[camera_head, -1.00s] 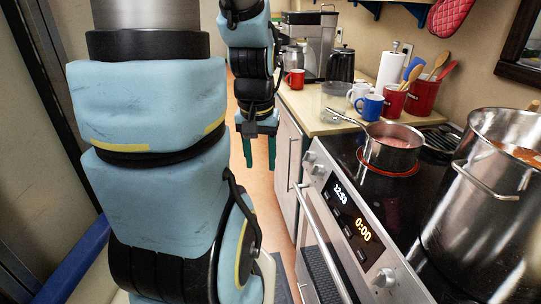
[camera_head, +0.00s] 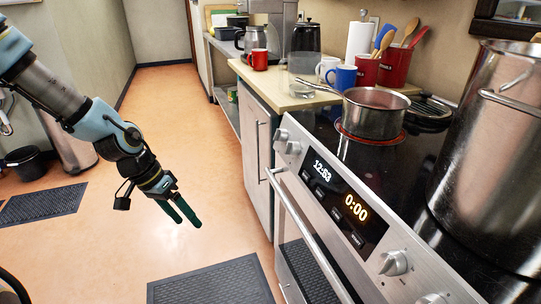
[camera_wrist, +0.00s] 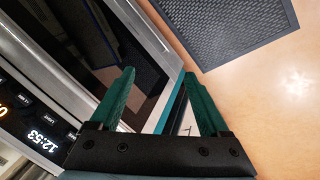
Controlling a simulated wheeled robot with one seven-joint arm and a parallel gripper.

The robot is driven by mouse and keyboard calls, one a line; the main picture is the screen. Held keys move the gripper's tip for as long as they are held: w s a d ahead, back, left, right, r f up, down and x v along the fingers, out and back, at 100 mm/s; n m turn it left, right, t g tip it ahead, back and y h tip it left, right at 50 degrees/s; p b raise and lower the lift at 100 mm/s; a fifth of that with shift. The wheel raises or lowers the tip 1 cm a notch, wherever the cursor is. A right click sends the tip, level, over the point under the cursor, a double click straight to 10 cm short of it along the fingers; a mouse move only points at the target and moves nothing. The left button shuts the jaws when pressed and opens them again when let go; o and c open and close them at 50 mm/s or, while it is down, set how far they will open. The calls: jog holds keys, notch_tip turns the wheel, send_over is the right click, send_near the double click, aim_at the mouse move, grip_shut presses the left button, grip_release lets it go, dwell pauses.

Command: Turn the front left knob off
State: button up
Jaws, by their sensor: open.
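Two silver knobs sit close together at the left end of the stove's front panel: one knob (camera_head: 281,136) and, just beside it, another knob (camera_head: 293,149). Two more knobs (camera_head: 393,263) are at the panel's right end. My gripper (camera_head: 188,223) is open and empty over the floor, left of the stove and well apart from the left knobs. In the wrist view its green fingers (camera_wrist: 159,73) are spread in front of the oven door, with the clock panel (camera_wrist: 40,138) at lower left. No knob is clear in the wrist view.
A saucepan (camera_head: 373,114) stands on a glowing red burner (camera_head: 345,133). A large pot (camera_head: 488,175) stands at the right. The oven handle (camera_head: 307,233) juts out below the panel. The counter (camera_head: 262,82) holds mugs and a kettle. The floor left of the stove is open, with a dark mat (camera_head: 212,284).

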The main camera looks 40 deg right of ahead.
jog(key=s+d+f+m+g+h+b, duration=0.1)
jog(key=d+f+b, duration=0.1)
jog(key=d, duration=0.3)
jog(key=s+d+f+m+g+h+b, duration=0.1)
jog(key=s+d+f+m+h+b, duration=0.1)
jog(key=d, duration=0.3)
jog(key=m+h+b, duration=0.2)
jog(key=h+b, duration=0.8)
jog(key=h, duration=0.1)
send_near(275, 137)
jog(key=shift+t, duration=0.3)
jog(key=p+x, duration=0.9)
jog(key=p, duration=0.1)
jog(key=shift+s+d, duration=0.2)
jog(key=shift+d, duration=0.05)
grip_shut()
